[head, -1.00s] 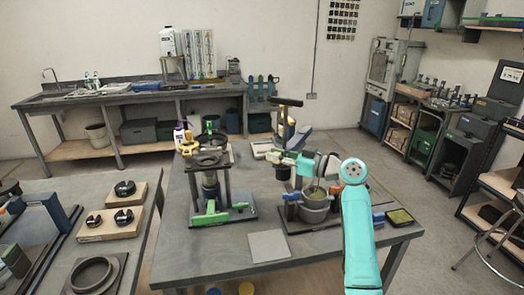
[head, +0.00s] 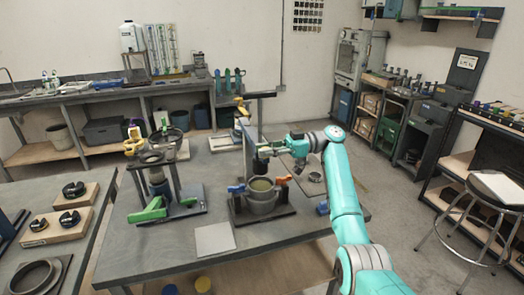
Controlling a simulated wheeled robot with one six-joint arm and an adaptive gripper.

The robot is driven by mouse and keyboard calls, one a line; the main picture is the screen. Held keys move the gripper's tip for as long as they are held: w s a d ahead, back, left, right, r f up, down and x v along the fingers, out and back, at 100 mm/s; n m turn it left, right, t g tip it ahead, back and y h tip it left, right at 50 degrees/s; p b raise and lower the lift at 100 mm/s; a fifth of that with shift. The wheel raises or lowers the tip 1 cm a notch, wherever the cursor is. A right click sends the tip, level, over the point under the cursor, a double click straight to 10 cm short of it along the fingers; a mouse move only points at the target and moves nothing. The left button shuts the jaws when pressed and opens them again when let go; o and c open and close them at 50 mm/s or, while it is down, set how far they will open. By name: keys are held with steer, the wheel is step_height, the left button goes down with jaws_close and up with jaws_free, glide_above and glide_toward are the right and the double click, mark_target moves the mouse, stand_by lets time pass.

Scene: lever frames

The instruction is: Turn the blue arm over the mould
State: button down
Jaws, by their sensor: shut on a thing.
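The mould (head: 262,203) is a round grey pot on a dark base plate, near the middle of the table in the head view. A blue arm (head: 237,188) lies at its left rim, and an orange-red piece sits at its right rim. My arm reaches in from the right. My gripper (head: 263,163) is dark and points down above the mould. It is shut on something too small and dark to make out. A gap shows between the gripper and the blue arm. The fingertips are hard to separate from the dark post (head: 248,140) behind.
A grey flat plate (head: 214,239) lies in front of the mould. A small blue block (head: 322,207) sits near the right edge. The front of the table is mostly clear.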

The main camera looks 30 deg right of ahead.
steer(key=shift+s+d+f, duration=0.1)
steer(key=shift+d, duration=0.1)
stand_by(0.3)
steer(key=c, duration=1.3)
jaws_free()
steer(key=shift+d, duration=0.1)
steer(key=shift+d, duration=0.1)
steer(key=d, duration=0.2)
steer(key=s+d, duration=0.1)
steer(key=d, duration=0.4)
steer(key=shift+s+d, duration=0.1)
steer(key=shift+s, duration=0.05)
